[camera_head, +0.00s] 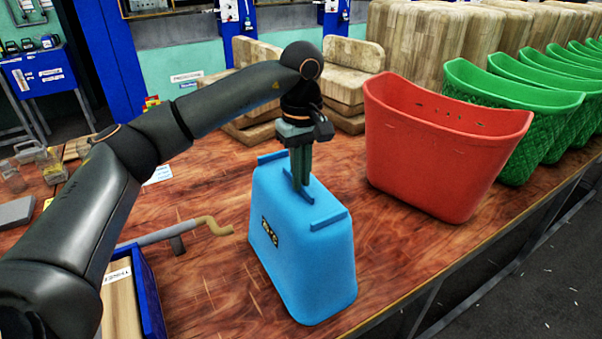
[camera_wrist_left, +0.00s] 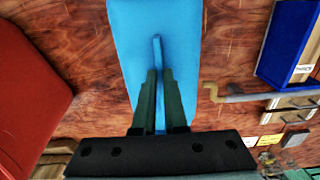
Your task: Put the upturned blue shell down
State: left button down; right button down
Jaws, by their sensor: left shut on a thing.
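The blue shell (camera_head: 303,245) is upside down, its base with raised ribs facing up, on or just above the wooden table in the head view. I cannot tell whether its rim touches the table. My left gripper (camera_head: 301,183) comes down from above and is shut on the middle rib of the shell's base. In the left wrist view the two fingers (camera_wrist_left: 160,98) pinch this rib, and the blue base (camera_wrist_left: 150,30) fills the middle. My right gripper is in neither view.
A red shell (camera_head: 440,145) stands upright right of the blue one, with a row of green shells (camera_head: 500,95) behind it. A crank handle (camera_head: 212,226) and a blue tray (camera_head: 147,290) lie to the left. Wooden seat pieces (camera_head: 345,75) are stacked behind. The table's front edge (camera_head: 400,300) is close.

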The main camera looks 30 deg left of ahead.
pick_arm(q)
jog(key=c, duration=1)
grip_release()
jog(key=shift+f, duration=0.1)
jog(key=shift+o, duration=0.2)
notch_tip(320, 180, up, 12)
jog(key=p, duration=0.1)
